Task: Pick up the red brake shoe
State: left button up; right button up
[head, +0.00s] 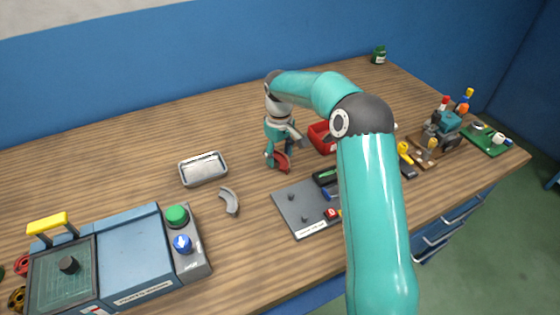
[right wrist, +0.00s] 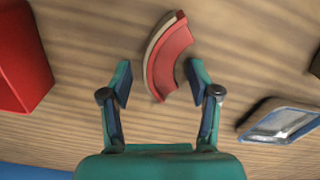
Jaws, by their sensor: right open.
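The red brake shoe (head: 282,163) is a curved piece on the wooden bench, partly hidden by my right gripper (head: 284,150) in the head view. In the right wrist view, the red brake shoe (right wrist: 169,56) shows a red face and a tan edge. My right gripper (right wrist: 161,82) is open there, its fingertips on either side of the shoe's near end. Most of the shoe extends beyond the tips, and I see no grip on it. My left gripper is not in view.
A grey curved shoe (head: 229,201) and a metal tray (head: 203,169) lie left of the gripper. A red bin (head: 321,138) stands close on its right. A grey tool board (head: 301,209) lies in front. A blue machine (head: 132,257) occupies the front left.

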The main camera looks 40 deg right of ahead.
jog(key=shift+c, duration=0.4)
jog(key=c, duration=1.1)
grip_shut()
jog(key=shift+r, duration=0.1)
